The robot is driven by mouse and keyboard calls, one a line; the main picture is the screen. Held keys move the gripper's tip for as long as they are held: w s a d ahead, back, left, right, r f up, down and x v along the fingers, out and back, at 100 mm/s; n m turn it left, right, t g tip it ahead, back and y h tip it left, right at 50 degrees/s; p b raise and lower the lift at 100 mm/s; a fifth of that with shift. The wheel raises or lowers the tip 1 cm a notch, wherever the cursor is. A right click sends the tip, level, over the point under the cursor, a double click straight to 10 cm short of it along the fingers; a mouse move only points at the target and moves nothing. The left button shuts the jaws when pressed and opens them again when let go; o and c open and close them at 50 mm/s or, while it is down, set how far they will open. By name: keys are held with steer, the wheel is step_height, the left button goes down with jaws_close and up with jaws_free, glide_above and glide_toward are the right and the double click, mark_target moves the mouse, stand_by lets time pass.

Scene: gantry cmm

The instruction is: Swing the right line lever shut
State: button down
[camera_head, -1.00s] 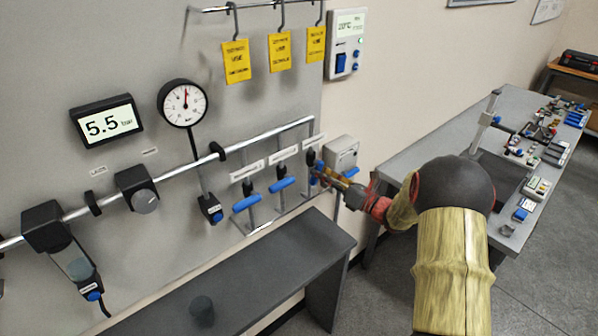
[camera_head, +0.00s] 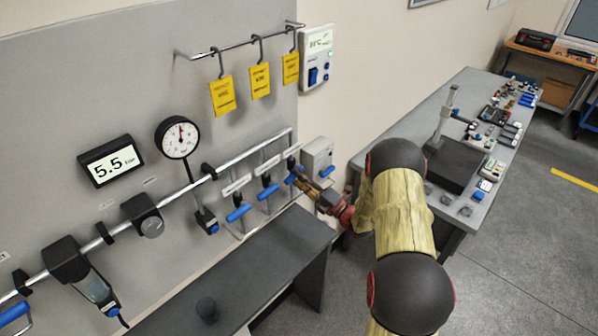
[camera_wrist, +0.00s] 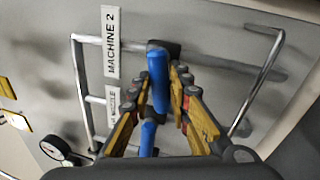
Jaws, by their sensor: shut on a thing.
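The right line lever (camera_wrist: 157,75) is a blue handle on a dark valve at the right end of the wall pipes. In the wrist view it stands between the two fingers of my gripper (camera_wrist: 161,84), beside a label reading "MACHINE 2". My gripper is shut on it. In the head view my gripper (camera_head: 297,182) is at this valve, and its fingers hide most of the lever. The middle blue lever (camera_head: 267,191) and left blue lever (camera_head: 238,213) lie across their pipes to its left.
A grey wall box (camera_head: 317,157) with a blue handle is close to the right of my gripper. A dark bench (camera_head: 262,250) stands below the pipes. A table (camera_head: 371,160) with equipment is to the right. The pressure display (camera_head: 112,160) reads 5.5 bar.

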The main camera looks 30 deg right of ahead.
steer(key=shift+w+r+m+h+p, duration=0.1)
steer(key=shift+r+m+h+p, duration=0.3)
steer(key=shift+m+p, duration=0.65)
steer(key=shift+d+r+m, duration=0.1)
steer(key=shift+r+m, duration=0.05)
steer(key=shift+m, duration=0.2)
steer(key=c, duration=2)
jaws_free()
steer(key=o, duration=0.3)
steer(key=shift+o, duration=0.2)
steer(key=shift+f, duration=0.25)
steer(key=v, duration=1.2)
